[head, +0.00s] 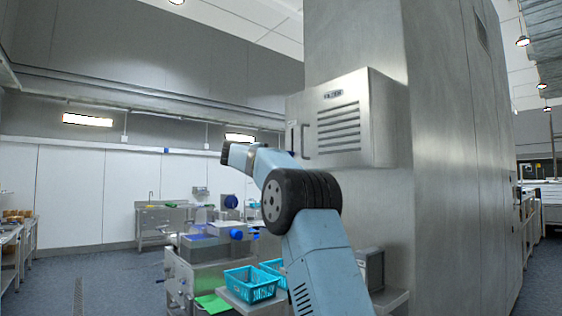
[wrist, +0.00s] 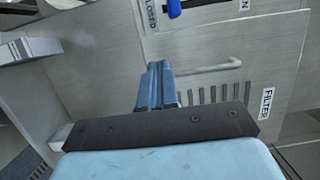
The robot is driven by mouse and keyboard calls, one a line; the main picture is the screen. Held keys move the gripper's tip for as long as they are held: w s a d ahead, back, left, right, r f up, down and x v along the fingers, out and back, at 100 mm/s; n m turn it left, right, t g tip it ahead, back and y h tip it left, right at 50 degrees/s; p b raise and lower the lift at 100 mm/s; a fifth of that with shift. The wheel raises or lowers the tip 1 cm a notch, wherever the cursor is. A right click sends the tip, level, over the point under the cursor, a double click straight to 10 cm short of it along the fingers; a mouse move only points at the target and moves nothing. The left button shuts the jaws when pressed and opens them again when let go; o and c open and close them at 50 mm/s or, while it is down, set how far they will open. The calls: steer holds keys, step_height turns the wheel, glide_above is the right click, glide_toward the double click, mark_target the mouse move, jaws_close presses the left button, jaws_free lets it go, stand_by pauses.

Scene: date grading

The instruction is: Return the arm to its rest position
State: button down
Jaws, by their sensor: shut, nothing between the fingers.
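My gripper (wrist: 156,70) shows in the wrist view with its light blue fingers together and nothing between them. Its dark bar and blue body fill the bottom of that view. The fingers point toward a steel cabinet front with a bar handle (wrist: 209,71); the gap between them is hard to judge. In the head view my light blue arm (head: 318,255) rises from the lower right, bends at a black joint and reaches up and left, in front of the steel cabinet (head: 385,125). The fingers cannot be made out there.
The cabinet has a vented front and a blue lever (wrist: 174,8) beside a "CLOSED" label. A large steel housing (head: 455,200) stands at right. Turquoise baskets (head: 250,285) and a steel machine (head: 195,275) stand below the arm. Floor (head: 110,290) is open at left.

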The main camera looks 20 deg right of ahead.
steer(key=shift+s+a, duration=0.15)
steer(key=shift+a, duration=0.25)
steer(key=s+a+r+n+t+y, duration=0.7)
steer(key=s+a+n+t+y, duration=0.3)
steer(key=n, duration=0.5)
steer(key=s+a+f+n+y, duration=0.5)
steer(key=s+n, duration=0.1)
steer(key=s, duration=0.2)
steer(key=s+d+f+n+g, duration=0.1)
steer(key=s+f+n+g, duration=0.3)
steer(key=s+f, duration=1.5)
steer(key=s+d+f+n+g, duration=0.1)
steer(key=s+f+n+g, duration=0.3)
steer(key=s+f+g, duration=0.6)
steer(key=s+f, duration=1)
steer(key=shift+n, duration=0.4)
